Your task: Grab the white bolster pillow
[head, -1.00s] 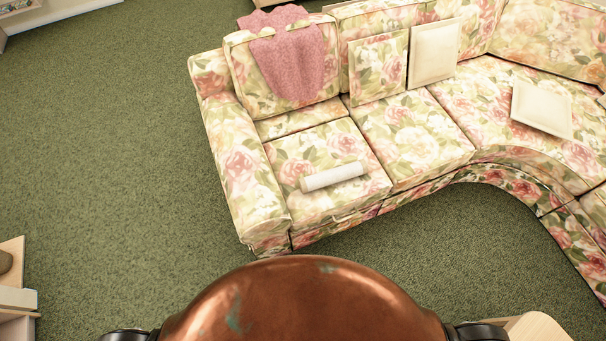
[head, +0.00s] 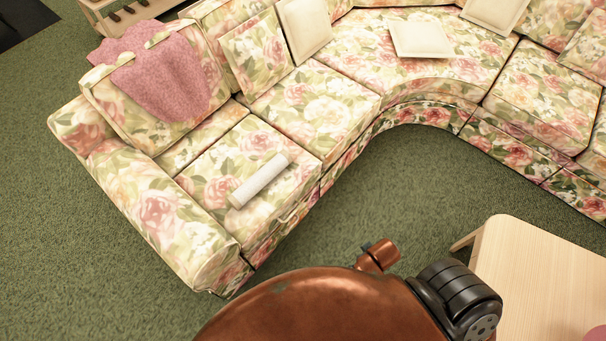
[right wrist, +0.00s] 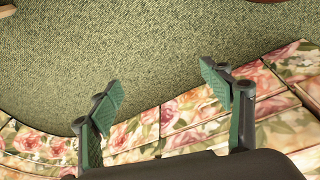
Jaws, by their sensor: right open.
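The white bolster pillow (head: 259,181) is a small white cylinder. It lies on the left seat cushion of the floral sofa (head: 330,95), near the front edge, turned diagonally in the head view. My right gripper (right wrist: 165,95) shows in the right wrist view with its two green fingers spread wide and nothing between them. Green carpet and the floral sofa lie beyond the fingers. The bolster pillow does not show in the right wrist view. The right gripper is not seen in the head view, and my left gripper is in neither view.
A pink throw (head: 166,80) drapes over the sofa's left back cushion. Cream square pillows lie on the seat (head: 420,38) and lean on the back (head: 304,30). A light wooden table (head: 545,275) stands at the lower right. Green carpet (head: 420,185) is clear in front of the sofa.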

